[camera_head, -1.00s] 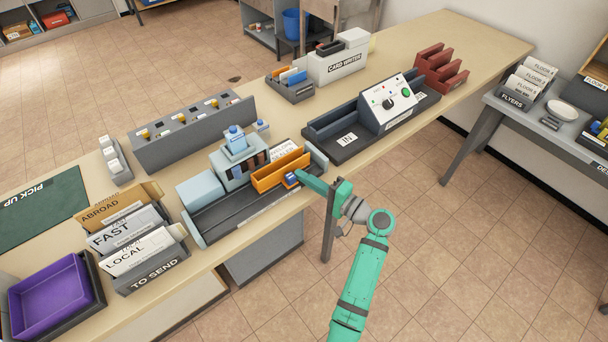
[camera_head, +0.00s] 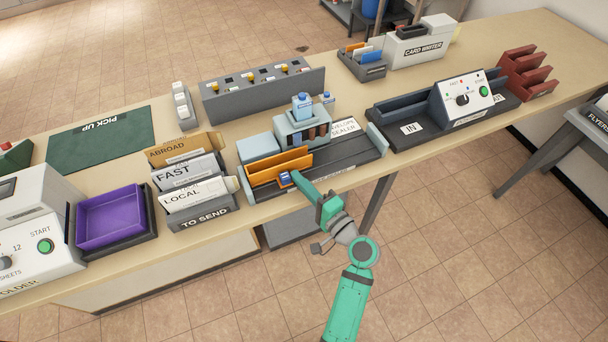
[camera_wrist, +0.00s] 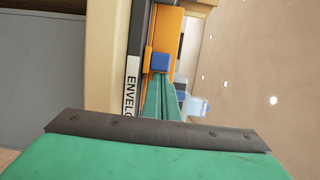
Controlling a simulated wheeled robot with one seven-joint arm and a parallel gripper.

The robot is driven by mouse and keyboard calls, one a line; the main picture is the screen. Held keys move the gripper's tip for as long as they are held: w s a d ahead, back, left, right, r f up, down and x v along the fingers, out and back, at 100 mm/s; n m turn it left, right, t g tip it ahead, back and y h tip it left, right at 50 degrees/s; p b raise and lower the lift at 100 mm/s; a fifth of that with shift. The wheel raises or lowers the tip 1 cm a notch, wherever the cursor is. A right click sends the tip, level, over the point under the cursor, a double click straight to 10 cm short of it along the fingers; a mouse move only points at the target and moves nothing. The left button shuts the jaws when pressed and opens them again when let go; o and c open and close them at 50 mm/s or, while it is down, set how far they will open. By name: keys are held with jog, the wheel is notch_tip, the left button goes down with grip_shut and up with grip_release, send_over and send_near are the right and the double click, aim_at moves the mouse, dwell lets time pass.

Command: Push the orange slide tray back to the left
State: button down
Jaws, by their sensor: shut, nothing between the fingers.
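The orange slide tray (camera_head: 264,174) sits at the left end of the envelope sealer's dark rail (camera_head: 352,152), in front of the pale blue block. A blue knob (camera_head: 285,179) is on its front right corner. My gripper (camera_head: 294,178) is shut and empty, with its tips at the right side of the knob. In the wrist view the closed fingers (camera_wrist: 161,100) point at the blue knob (camera_wrist: 160,62) on the orange tray (camera_wrist: 168,28). They look to be touching it or very near; I cannot tell which.
The TO SEND rack (camera_head: 205,217) stands just left of the sealer. The purple tray (camera_head: 108,218) is further left. The grey IN unit (camera_head: 410,128) stands to the right. The floor in front of the counter is open.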

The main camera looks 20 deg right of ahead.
aim_at(301, 164)
jog(key=shift+a, duration=0.45)
jog(key=shift+a, duration=0.1)
jog(key=d, duration=0.5)
jog(key=shift+w, duration=0.25)
jog(key=v, duration=1)
